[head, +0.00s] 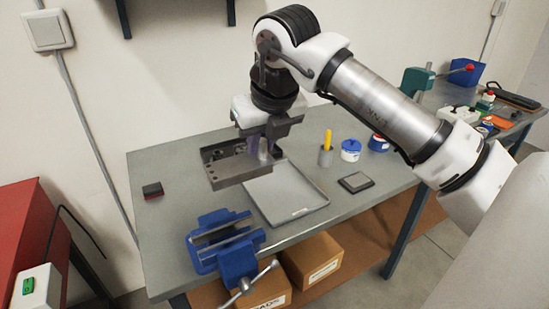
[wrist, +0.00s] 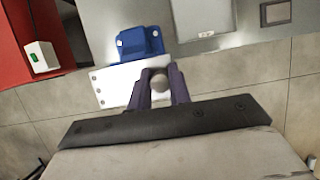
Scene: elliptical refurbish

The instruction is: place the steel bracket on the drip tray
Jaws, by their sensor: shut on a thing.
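My gripper (head: 262,150) is shut on the steel bracket (head: 232,172) and holds it above the bench, over the back-left corner of the drip tray as seen in the head view. In the wrist view my fingers (wrist: 160,92) grip the bracket (wrist: 115,92), a pale flat plate with holes along its left edge; a round grey part shows between the fingers. The drip tray (head: 290,197) is a shallow, empty grey tray lying flat on the bench; it also shows at the top of the wrist view (wrist: 205,18). The bracket's underside is hidden.
A blue vise (head: 228,242) stands at the front edge, left of the tray.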

